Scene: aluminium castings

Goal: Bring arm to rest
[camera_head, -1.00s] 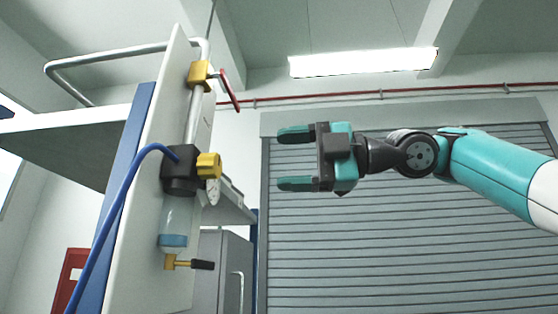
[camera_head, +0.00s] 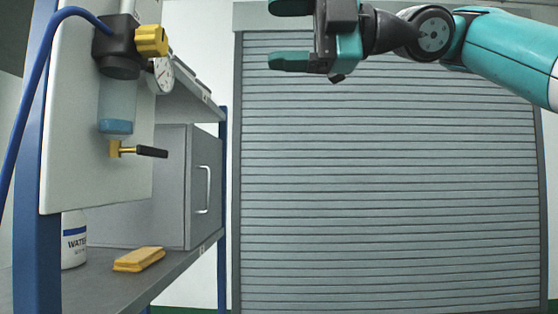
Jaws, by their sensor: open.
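My gripper (camera_head: 290,36) is at the top of the head view, a little right of the middle, pointing left. Its two teal fingers are apart, with nothing between them; the upper finger is partly cut off by the picture's top edge. My arm (camera_head: 510,50) reaches in from the right, teal with a dark wrist. The gripper hangs in free air, apart from the panel and shelf at the left.
At the left, a white panel (camera_head: 75,160) carries an air filter unit (camera_head: 118,60) with a yellow knob, gauge and blue hose. Below, a shelf (camera_head: 110,292) bears a white container (camera_head: 73,243), a yellow pad (camera_head: 139,259) and a grey cabinet (camera_head: 190,185). A roller shutter (camera_head: 390,190) fills the back.

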